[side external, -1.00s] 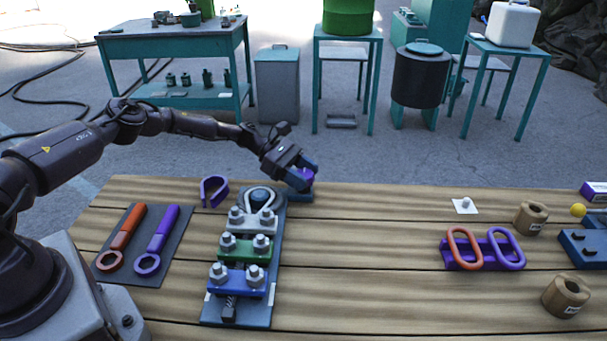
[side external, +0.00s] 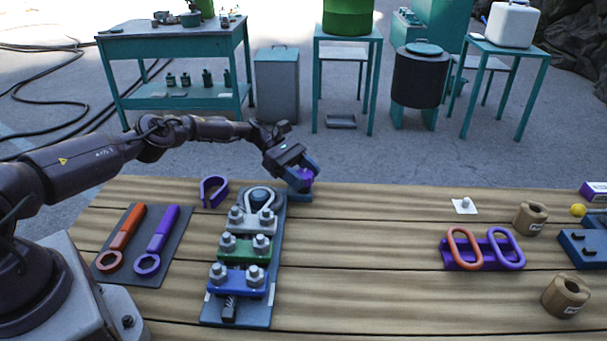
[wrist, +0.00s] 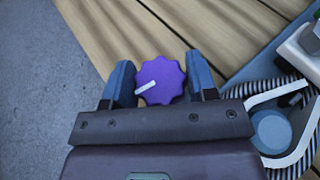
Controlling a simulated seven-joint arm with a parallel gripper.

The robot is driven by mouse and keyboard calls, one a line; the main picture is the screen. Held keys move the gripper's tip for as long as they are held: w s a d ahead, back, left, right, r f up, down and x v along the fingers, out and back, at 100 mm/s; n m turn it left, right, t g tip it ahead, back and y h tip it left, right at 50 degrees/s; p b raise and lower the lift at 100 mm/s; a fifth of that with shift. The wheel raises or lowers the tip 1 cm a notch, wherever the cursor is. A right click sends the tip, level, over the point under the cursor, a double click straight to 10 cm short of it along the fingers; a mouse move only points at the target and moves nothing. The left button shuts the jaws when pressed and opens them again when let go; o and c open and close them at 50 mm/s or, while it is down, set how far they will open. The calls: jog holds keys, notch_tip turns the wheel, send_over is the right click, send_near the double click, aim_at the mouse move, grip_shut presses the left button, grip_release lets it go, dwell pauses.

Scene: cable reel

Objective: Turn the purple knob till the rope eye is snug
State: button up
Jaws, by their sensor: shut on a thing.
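The purple knob (wrist: 160,80) is scalloped with a white pointer mark, and sits between the two fingers of my gripper (wrist: 158,84) in the wrist view. My gripper is shut on it. In the side view the knob (side external: 306,176) shows partly behind my gripper (side external: 303,178), at the top right of the blue clamp board (side external: 212,310). The rope eye (side external: 260,190) loops around a round blue-grey post at the board's far end. The rope eye (wrist: 300,150) also shows in the wrist view, striped, lower right. I cannot tell how tight it is.
White, green and blue clamp plates (side external: 238,252) with bolts cross the board. Two wrenches (side external: 150,245) lie on a dark mat at left. A purple open ring (side external: 213,190) stands near the board. Orange and purple links (side external: 483,248) are at right.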

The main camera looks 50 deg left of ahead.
aim_at(301, 172)
jog(key=shift+d, duration=0.1)
jog(key=o, duration=0.9)
jog(key=v, duration=0.5)
notch_tip(301, 172, up, 7)
